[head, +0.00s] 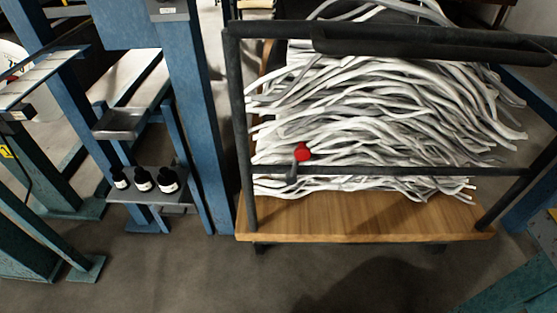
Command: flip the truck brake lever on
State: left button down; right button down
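The truck (365,224) stands at the right of the head view, with a wooden deck, a dark tubular frame and a padded black push handle (430,46) across the top. The brake lever has a red knob (303,152) on a short dark stem (293,171) at the lower crossbar (400,173). The knob sits above the bar, with the stem slanting up to the right. Neither of my grippers is in view.
A blue steel post (195,110) stands close on the truck's left. Small dark bottles (143,180) stand on a low metal shelf at left. Bare floor (330,280) lies in front.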

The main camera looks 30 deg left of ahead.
aim_at(302, 153)
jog(key=u, duration=1.5)
jog(key=k+j, duration=0.1)
jog(key=k, duration=0.45)
